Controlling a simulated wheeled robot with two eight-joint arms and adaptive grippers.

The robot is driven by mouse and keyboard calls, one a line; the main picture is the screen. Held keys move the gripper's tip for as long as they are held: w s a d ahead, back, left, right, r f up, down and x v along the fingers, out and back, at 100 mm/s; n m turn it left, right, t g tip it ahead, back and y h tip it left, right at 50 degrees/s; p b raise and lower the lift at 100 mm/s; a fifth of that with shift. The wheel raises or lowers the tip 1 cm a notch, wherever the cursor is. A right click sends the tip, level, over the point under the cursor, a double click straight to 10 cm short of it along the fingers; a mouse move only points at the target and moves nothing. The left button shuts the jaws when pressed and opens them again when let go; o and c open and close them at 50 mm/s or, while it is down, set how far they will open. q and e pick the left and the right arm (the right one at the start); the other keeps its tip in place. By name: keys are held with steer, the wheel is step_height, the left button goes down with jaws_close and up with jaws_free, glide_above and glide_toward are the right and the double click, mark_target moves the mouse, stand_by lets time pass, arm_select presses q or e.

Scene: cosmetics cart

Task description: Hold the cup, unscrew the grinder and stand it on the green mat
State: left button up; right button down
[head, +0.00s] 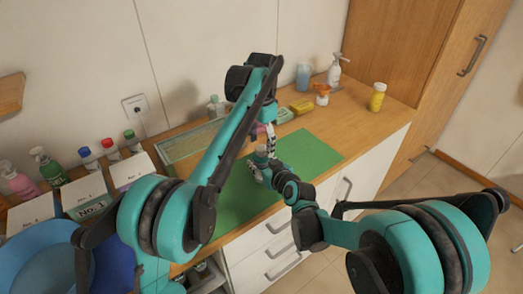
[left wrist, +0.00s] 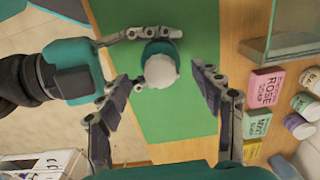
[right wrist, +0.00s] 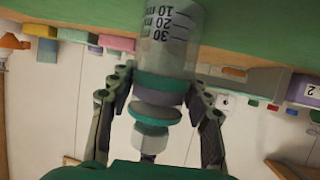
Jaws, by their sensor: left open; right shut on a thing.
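The clear cup (right wrist: 172,38) with ml markings stands on the green mat (head: 310,153), upside down in the right wrist view. The grinder (right wrist: 155,113), with teal and purple rings and a pale knob, sits on the cup's top. From above, its pale round knob shows in the left wrist view (left wrist: 160,71). My right gripper (right wrist: 160,85) is shut on the cup, its fingers on either side near the collar. My left gripper (left wrist: 162,92) is open above the grinder, fingers apart on both sides of the knob; contact is not visible. In the head view my arms largely hide both objects.
A glass-walled tray (head: 182,148) lies behind the mat. Soap boxes, including a pink one (left wrist: 265,88), and several jars stand beside it. A yellow bottle (head: 377,97) and a pump bottle (head: 335,70) stand at the right. The mat's right part is clear.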

mark_target(262, 158)
arm_select(q)
steer(key=shift+r, duration=0.35)
steer(key=shift+f, duration=3.95)
steer(key=c, duration=1.2)
steer(key=o, duration=1.3)
steer(key=shift+c, duration=0.2)
steer(key=shift+r, duration=0.1)
